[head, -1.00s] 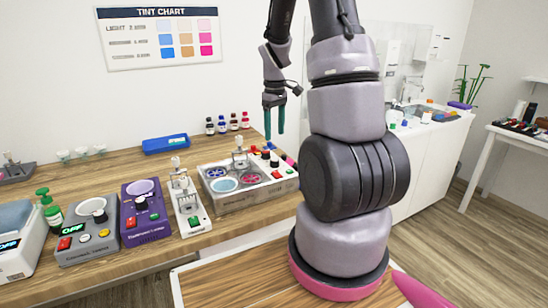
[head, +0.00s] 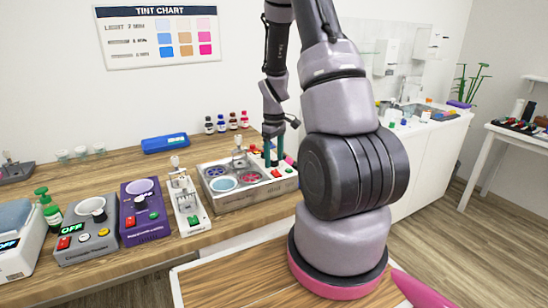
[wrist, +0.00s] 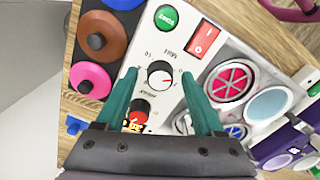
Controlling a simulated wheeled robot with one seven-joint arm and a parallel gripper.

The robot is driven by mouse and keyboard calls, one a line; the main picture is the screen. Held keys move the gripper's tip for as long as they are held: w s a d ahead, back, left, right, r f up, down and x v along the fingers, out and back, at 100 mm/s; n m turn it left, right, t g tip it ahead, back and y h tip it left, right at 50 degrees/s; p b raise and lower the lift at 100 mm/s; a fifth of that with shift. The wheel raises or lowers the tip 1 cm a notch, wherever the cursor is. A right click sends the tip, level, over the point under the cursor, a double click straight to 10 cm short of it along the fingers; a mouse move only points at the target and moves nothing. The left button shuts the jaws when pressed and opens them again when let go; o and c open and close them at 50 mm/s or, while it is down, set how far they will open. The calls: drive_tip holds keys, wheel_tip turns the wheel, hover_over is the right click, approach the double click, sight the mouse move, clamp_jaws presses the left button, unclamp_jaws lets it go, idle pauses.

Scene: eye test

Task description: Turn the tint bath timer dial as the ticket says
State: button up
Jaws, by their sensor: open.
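The tint bath unit (head: 232,197) is a pale grey box on the wooden bench, with round baths in its top. Its timer dial (wrist: 160,74) is a small round knob with a scale and the letters MIN beside it; the exact setting is too small to read. My gripper (wrist: 160,72) is open, its two green fingers on either side of the dial; I cannot tell whether they touch it. In the head view my gripper (head: 274,160) points down over the unit's right part and hides the dial. No ticket is readable.
The wrist view shows a red-and-black knob (wrist: 138,112), a green button (wrist: 166,17) and a red rocker switch (wrist: 204,38) near the dial. A tint chart (head: 160,37) hangs on the wall, its top line reading LIGHT 2 MIN. A purple device (head: 145,220) stands left along the bench.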

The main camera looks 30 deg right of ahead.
clamp_jaws()
drive_tip(key=shift+m, duration=0.3)
drive_tip(key=m, duration=0.4)
drive_tip(key=shift+m, duration=2.2)
unclamp_jaws()
